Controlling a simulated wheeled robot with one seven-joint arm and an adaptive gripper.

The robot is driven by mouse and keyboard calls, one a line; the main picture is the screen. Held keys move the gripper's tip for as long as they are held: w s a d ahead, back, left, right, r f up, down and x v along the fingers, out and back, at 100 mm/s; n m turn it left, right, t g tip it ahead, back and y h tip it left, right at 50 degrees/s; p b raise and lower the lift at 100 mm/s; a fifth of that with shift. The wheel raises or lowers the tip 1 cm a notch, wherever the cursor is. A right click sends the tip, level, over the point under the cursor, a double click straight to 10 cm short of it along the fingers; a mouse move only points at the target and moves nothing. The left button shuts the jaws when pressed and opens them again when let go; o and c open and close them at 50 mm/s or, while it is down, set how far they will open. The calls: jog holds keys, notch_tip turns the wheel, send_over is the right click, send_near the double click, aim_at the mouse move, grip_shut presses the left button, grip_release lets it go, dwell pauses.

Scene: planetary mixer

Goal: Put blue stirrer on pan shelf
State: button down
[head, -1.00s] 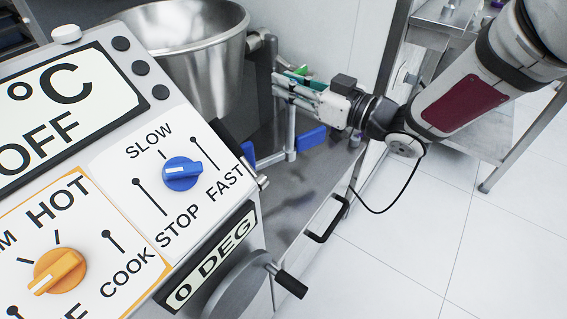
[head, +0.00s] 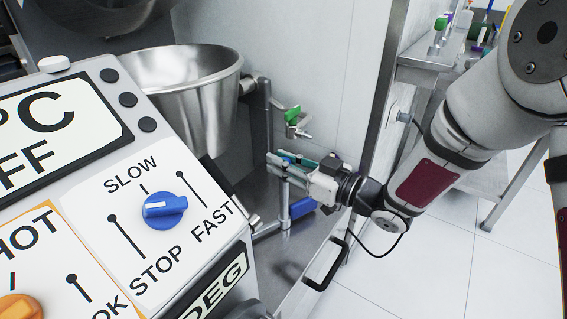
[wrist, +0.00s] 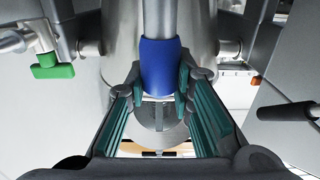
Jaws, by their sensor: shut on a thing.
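The blue stirrer is a grey metal rod (head: 285,207) with blue parts, one blue piece (head: 302,207) showing below and behind my gripper (head: 279,168). My gripper's teal-lined fingers are closed around the upright rod, beside the steel bowl. In the wrist view, the blue sleeve (wrist: 160,66) of the stirrer stands between the fingertips of my gripper (wrist: 160,88). The stirrer's lower end is partly hidden. A metal shelf (head: 425,62) with several bottles and tools stands at the upper right; I cannot tell whether it is the pan shelf.
The steel mixing bowl (head: 190,100) and the control panel with a blue knob (head: 164,207) stand left of my gripper. A green-handled tap (head: 292,114) is on the wall just above it. A black handle (head: 327,268) projects below. White floor (head: 420,270) is clear at right.

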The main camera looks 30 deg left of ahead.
jog(key=shift+f, duration=0.1)
jog(key=c, duration=1.4)
grip_release()
jog(key=s+d+p, duration=0.1)
jog(key=d+p, duration=0.1)
jog(key=d, duration=1)
jog(key=shift+p, duration=0.4)
jog(key=shift+w, duration=0.1)
